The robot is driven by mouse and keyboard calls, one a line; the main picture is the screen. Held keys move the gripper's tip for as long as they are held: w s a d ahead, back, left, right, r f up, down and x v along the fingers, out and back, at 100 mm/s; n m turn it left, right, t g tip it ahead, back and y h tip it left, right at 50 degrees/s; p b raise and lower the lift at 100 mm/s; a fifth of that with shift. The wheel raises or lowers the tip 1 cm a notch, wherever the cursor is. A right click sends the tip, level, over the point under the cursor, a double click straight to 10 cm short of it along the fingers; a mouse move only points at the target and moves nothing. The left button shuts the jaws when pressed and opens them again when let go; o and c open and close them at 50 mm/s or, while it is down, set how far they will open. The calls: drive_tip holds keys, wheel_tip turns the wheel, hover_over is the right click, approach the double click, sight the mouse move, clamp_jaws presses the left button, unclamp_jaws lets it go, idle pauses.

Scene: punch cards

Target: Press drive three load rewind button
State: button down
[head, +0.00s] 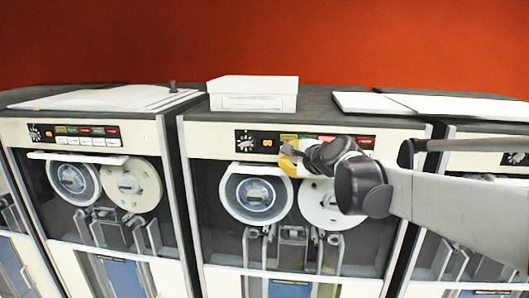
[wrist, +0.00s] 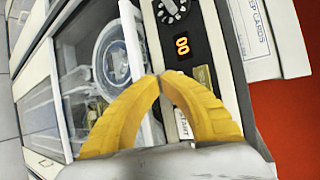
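The middle tape drive's control panel (head: 243,148) has a knob, an orange two-digit display (head: 267,143) and a row of coloured labels with buttons. My gripper (head: 287,150) is in front of this panel, just right of the display, and covers part of the button row. In the wrist view, the yellow fingers (wrist: 160,76) meet at their tips with nothing between them. Beyond them show the display (wrist: 182,47), a yellowish label (wrist: 203,77) and a pale button (wrist: 183,122) with partly hidden lettering. I cannot read a load rewind label or tell whether the fingertips touch the panel.
A left drive with its own panel (head: 75,135) and a right drive (head: 475,145) stand alongside. A white box (head: 253,92) and a flat white slab (head: 375,103) lie on top. Tape reels (head: 257,194) sit below the middle panel. My arm covers the right side.

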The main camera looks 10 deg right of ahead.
drive_tip(key=shift+w+d, duration=0.1)
drive_tip(key=shift+w, duration=0.25)
